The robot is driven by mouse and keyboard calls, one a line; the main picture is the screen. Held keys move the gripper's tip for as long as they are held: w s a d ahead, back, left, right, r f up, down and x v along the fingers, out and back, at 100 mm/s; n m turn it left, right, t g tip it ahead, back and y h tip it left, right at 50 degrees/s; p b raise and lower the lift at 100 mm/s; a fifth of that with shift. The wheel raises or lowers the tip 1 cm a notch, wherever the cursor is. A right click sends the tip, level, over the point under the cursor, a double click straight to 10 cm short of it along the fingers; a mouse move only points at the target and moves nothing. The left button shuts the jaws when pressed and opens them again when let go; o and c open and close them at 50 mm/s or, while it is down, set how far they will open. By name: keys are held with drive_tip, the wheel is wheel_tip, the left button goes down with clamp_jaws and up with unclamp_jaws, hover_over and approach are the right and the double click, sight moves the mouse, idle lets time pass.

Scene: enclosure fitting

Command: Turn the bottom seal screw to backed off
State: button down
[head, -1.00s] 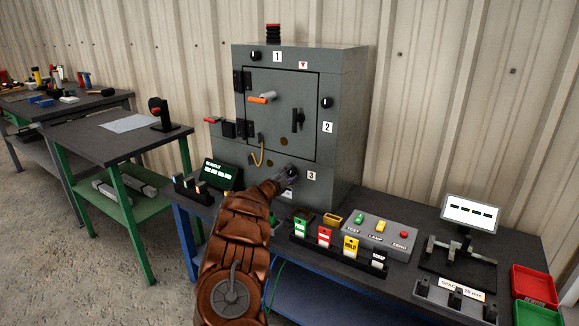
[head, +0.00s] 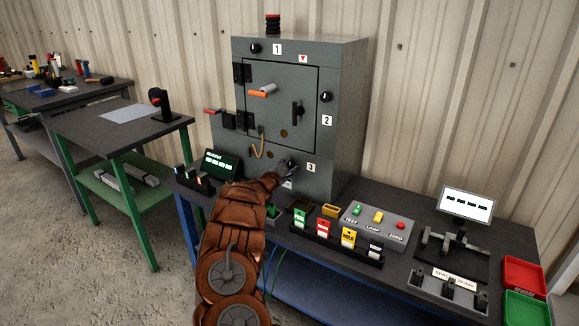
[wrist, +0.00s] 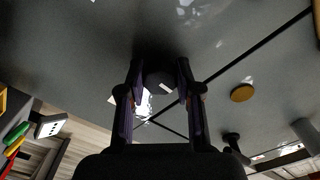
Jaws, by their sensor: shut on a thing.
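The bottom seal screw (wrist: 160,82) is a dark knob low on the grey enclosure's (head: 345,120) front, left of the label 3 (head: 311,167). In the head view my gripper covers it, so its angle cannot be read. My gripper (head: 286,167) reaches the front face there. In the wrist view the two fingers of my gripper (wrist: 160,90) stand on either side of the dark knob and are shut on it. A white label with dark print shows partly behind the fingers.
A round brass-coloured plug (wrist: 242,93) is on the panel near the gripper. A small readout (head: 221,164), colored tags (head: 325,230) and a button box (head: 377,224) stand on the bench below.

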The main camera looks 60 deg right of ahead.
sight(294, 139)
drive_tip(key=c, duration=0.8)
unclamp_jaws()
wheel_tip(294, 139, up, 10)
idle(0.8)
